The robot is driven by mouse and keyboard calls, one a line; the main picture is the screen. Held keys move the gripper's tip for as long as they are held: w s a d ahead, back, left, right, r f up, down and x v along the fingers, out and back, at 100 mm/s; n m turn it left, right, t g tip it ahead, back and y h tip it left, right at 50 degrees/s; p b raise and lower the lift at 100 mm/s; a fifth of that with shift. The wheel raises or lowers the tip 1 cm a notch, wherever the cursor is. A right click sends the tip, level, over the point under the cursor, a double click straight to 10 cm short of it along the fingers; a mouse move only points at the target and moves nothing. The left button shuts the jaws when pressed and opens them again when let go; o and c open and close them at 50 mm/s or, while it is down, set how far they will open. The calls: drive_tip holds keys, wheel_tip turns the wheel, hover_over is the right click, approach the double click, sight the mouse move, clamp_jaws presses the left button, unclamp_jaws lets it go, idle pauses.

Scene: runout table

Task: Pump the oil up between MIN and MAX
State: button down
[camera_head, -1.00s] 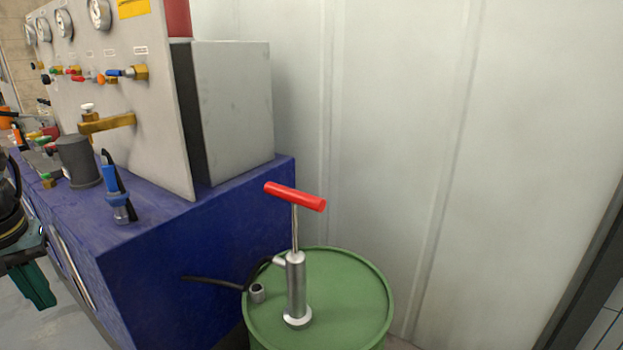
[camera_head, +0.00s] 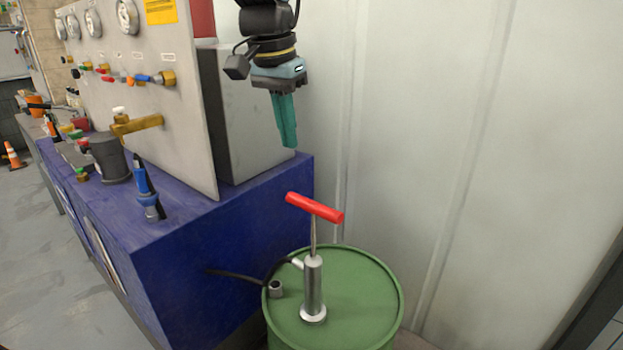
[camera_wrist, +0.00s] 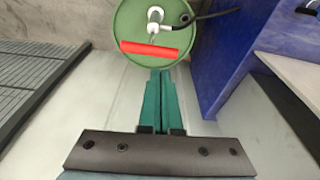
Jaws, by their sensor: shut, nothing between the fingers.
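The hand pump (camera_head: 314,287) stands upright on top of the green drum (camera_head: 365,300). Its red T-handle (camera_head: 314,207) is raised on a thin rod above the silver barrel. My gripper (camera_head: 290,145) points down above and slightly left of the handle, apart from it, with teal fingers shut and empty. In the wrist view, the red handle (camera_wrist: 150,50) lies just beyond the fingertips (camera_wrist: 160,72), over the drum top (camera_wrist: 130,20). A black hose (camera_head: 240,276) runs from the pump towards the blue bench. I cannot make out any MIN or MAX marks.
The blue bench (camera_head: 200,245) with its grey gauge panel (camera_head: 185,110) stands left of the drum. A pale wall (camera_head: 430,150) is behind. The space above the handle is free.

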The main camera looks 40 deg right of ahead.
drive_tip(key=shift+s+d+r+m, duration=0.3)
drive_tip(key=shift+s+d+r, duration=0.3)
drive_tip(key=shift+s+d, duration=0.25)
drive_tip(key=p, duration=0.4)
hover_over(312, 233)
wheel_tip(312, 233, down, 14)
drive_tip(key=shift+r, duration=0.2)
drive_tip(key=shift+f, duration=0.1)
wheel_tip(312, 233, down, 10)
drive_tip(key=b, duration=0.6)
drive_tip(key=shift+a+r, duration=0.15)
drive_tip(key=shift+r, duration=0.05)
